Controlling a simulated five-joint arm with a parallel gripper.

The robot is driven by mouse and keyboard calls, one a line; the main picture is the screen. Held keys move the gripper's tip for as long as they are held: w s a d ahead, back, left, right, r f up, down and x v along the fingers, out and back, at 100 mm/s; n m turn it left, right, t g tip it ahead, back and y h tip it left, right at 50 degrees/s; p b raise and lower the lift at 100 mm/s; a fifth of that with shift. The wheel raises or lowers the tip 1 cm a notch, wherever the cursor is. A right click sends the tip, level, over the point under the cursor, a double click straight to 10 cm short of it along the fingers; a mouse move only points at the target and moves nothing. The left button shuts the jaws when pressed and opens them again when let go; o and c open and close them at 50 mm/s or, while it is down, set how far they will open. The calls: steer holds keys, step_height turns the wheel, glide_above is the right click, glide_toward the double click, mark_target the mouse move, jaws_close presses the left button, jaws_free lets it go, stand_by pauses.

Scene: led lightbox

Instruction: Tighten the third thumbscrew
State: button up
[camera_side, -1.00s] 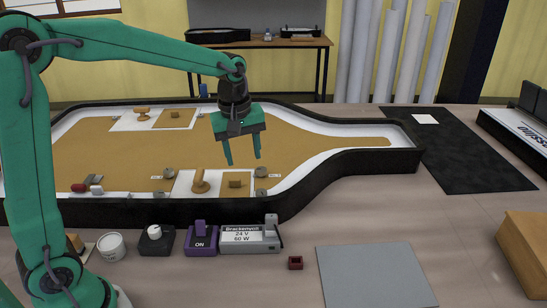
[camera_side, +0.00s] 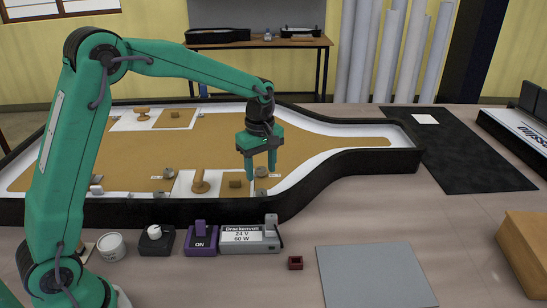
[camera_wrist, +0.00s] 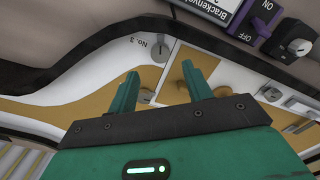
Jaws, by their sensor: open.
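My gripper (camera_side: 261,174) is open and empty, pointing down over the right front part of the bottle-shaped lightbox. In the wrist view its two fingers (camera_wrist: 160,72) stand apart. A grey thumbscrew (camera_wrist: 158,50) beside a "No. 3" label lies beyond the fingertips, near the black wall. Another grey knob (camera_side: 168,173) sits further left.
The black lightbox wall (camera_side: 345,165) runs around the work. The grey mat (camera_side: 375,275) is clear.

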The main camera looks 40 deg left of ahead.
mark_target(261, 191)
steer(key=shift+f, duration=3.35)
steer(key=c, duration=1)
